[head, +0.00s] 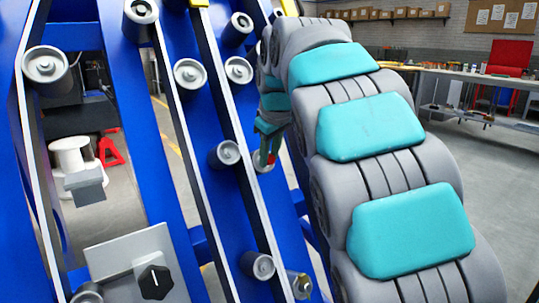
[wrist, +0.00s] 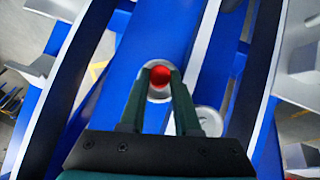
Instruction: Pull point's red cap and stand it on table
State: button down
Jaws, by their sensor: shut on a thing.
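The red cap (wrist: 160,76) shows as a small round red thing in the wrist view, between the fingertips of my gripper (wrist: 160,84). My gripper is shut on it. Behind the cap is a round silvery fitting (wrist: 153,66) on the blue chassis; I cannot tell whether the cap still touches it. In the head view my gripper (head: 268,150) reaches down beside the blue chassis beam, with a bit of the red cap (head: 271,158) at its tips. The rest of the cap is hidden by the fingers.
The blue chassis beams (head: 140,130) carry several grey rollers (head: 190,73) close around my gripper. A long workbench (head: 455,72) with items stands at the back right. A white spool (head: 73,165) and a red stand (head: 108,148) are behind the chassis. The floor at right is clear.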

jog(key=shift+s, duration=0.15)
jog(key=shift+s+d+r, duration=0.45)
jog(key=shift+s, duration=0.15)
jog(key=shift+s+d+r, duration=0.4)
jog(key=shift+s+r, duration=0.05)
jog(key=shift+s, duration=0.15)
